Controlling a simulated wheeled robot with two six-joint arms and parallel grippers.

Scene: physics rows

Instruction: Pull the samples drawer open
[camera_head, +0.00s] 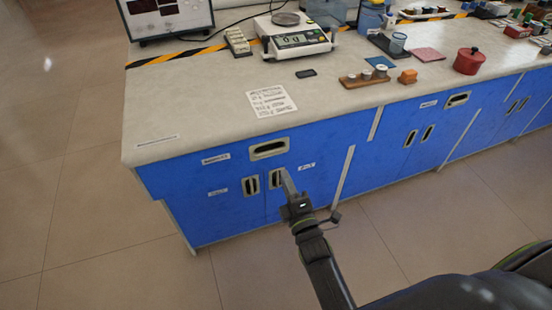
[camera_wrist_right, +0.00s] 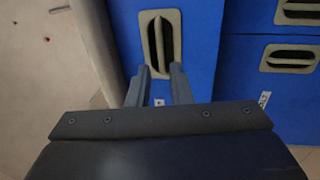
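The drawer with a wide grey recessed handle (camera_head: 269,148) is flush in the top of the blue cabinet in the head view. A label left of the handle is too small to read. In the wrist view, turned on its side, the drawer handle (camera_wrist_right: 160,42) stands upright ahead of the fingers. My right gripper (camera_head: 288,175) appears just below and right of the handle in the head view. In the wrist view its fingers (camera_wrist_right: 161,68) are apart, at either side of the handle's near end, with nothing held. Contact cannot be told. My left gripper is out of view.
Two doors with upright handles (camera_head: 250,187) sit below the drawer; their handles show at the wrist view's right (camera_wrist_right: 290,58). The countertop (camera_head: 190,115) overhangs above and holds a paper sheet (camera_head: 271,101), a scale (camera_head: 294,40) and a red pot (camera_head: 468,62). Floor in front is clear.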

